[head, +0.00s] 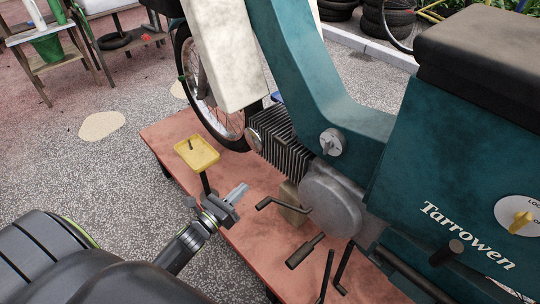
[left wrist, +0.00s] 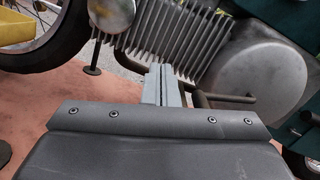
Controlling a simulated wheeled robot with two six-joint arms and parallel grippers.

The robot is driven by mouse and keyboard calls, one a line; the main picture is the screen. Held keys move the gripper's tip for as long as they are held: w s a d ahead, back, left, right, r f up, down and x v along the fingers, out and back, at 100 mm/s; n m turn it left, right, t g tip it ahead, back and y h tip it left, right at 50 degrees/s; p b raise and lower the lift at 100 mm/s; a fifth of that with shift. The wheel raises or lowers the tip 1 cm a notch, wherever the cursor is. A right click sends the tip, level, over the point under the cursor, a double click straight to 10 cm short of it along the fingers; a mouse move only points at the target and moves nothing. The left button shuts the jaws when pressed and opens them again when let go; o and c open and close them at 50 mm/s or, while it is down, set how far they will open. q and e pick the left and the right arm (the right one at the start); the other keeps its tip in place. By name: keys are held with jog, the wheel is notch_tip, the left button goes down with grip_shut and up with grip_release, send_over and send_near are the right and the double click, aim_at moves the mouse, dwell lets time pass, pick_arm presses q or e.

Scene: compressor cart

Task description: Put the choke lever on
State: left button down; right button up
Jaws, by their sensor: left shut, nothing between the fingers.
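A small grey lever on a round pale plate (head: 332,142) sits on the teal frame of the moped, above the engine. It looks like the choke lever; its markings are too small to read. My left gripper (head: 238,192) is shut and empty, to the left of and below the lever, apart from it. In the left wrist view the closed fingers (left wrist: 163,84) stand in front of the finned cylinder (left wrist: 150,38). The lever is not clearly seen in that view. My right gripper is not in view.
The moped stands on a reddish platform (head: 160,140). A yellow tray (head: 197,154) on a post stands close to my left gripper. The round engine cover (head: 330,200) and a pedal crank (head: 283,206) jut out nearby. A yellow key switch (head: 521,222) is at right.

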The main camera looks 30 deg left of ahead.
pick_arm(q)
jog(key=shift+w+d+r+m+t+h+b, duration=0.2)
jog(key=shift+r+m+h, duration=0.3)
jog(key=shift+m, duration=0.35)
jog(key=shift+w+d+r+m+t+h+b, duration=0.1)
jog(key=shift+w+d+r+m+h+b, duration=0.15)
jog(key=shift+r+m, duration=0.5)
jog(key=shift+w+d+r+m+t+h+b, duration=0.15)
jog(key=shift+r+m+h, duration=0.3)
jog(key=shift+m, duration=0.55)
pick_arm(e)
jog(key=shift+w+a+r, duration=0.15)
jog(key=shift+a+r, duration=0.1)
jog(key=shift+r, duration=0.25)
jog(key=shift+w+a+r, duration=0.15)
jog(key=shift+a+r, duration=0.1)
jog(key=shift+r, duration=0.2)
